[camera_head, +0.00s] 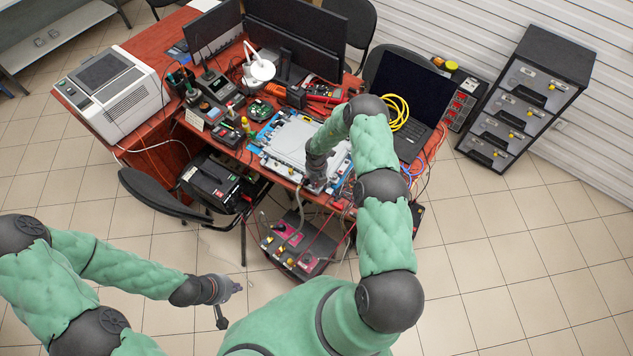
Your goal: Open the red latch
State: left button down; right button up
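I cannot pick out the red latch for certain in the head view. A white-topped unit with blue fittings along its edges (290,140) lies on the red table. My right gripper (316,186) points down at the front edge of this unit, and my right arm covers part of its right side. Its fingers are too small and hidden to tell whether they are open or shut, or whether they touch anything. My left gripper (231,304) hangs over the floor, in front of and well away from the table. Its fingers are spread, with nothing between them.
A laptop (412,95) and a coiled yellow cable (396,112) are right of the unit. Tools, small devices and a white lamp (259,70) crowd its left and back. A black chair (160,195) and a dark box (298,247) stand near the table's front. Floor at right is clear.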

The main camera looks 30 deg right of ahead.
grip_shut()
jog(key=shift+n+b, duration=0.4)
jog(key=shift+n, duration=1.8)
jog(key=shift+o, duration=2)
grip_release()
